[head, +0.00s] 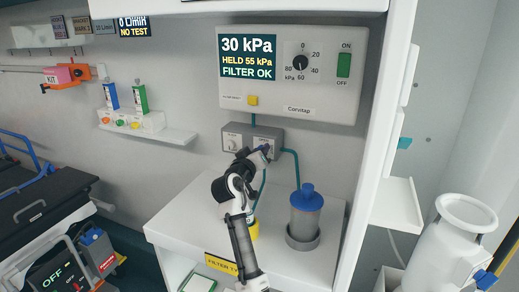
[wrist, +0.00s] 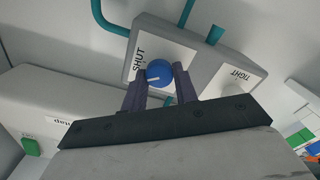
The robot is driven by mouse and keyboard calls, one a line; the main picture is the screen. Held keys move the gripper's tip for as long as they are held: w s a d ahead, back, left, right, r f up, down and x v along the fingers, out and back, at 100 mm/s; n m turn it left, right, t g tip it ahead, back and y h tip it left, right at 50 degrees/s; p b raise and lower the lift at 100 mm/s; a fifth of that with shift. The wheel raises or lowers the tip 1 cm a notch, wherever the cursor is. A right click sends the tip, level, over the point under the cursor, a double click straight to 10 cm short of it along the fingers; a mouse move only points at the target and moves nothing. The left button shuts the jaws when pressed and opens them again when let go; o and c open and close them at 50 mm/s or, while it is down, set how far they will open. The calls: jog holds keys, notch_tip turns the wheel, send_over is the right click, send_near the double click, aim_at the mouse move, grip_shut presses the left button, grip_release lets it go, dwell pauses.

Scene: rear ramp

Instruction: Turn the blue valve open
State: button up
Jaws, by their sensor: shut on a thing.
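The blue valve (wrist: 159,73) is a round knob with a white pointer line, on a grey block under the Corvitap panel. In the wrist view it sits between the two fingers of my gripper (wrist: 161,85), which is shut on it. The pointer lies towards the left of that picture. A white plate marked SHUT (wrist: 140,62) is beside the knob. In the head view my gripper (head: 264,152) reaches the right part of the grey block (head: 240,134) and mostly hides the valve. A second plate marked TIGHT (wrist: 237,77) is on the same block.
The Corvitap panel (head: 292,100) above reads 30 kPa, HELD 55 kPa, FILTER OK; its switch (head: 344,65) is green. A blue-lidded canister (head: 306,215) stands on the counter right of my arm. Teal tubes (head: 296,170) run from the block. A white side wall (head: 378,120) bounds the right.

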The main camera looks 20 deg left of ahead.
jog(key=shift+f+n+p, duration=0.15)
jog(key=shift+n+p, duration=2.7)
jog(key=shift+n, duration=2.65)
jog(key=o, duration=0.9)
jog(key=shift+o, duration=0.2)
jog(key=s+b, duration=0.4)
jog(key=s, duration=1)
jog(key=shift+a, duration=0.3)
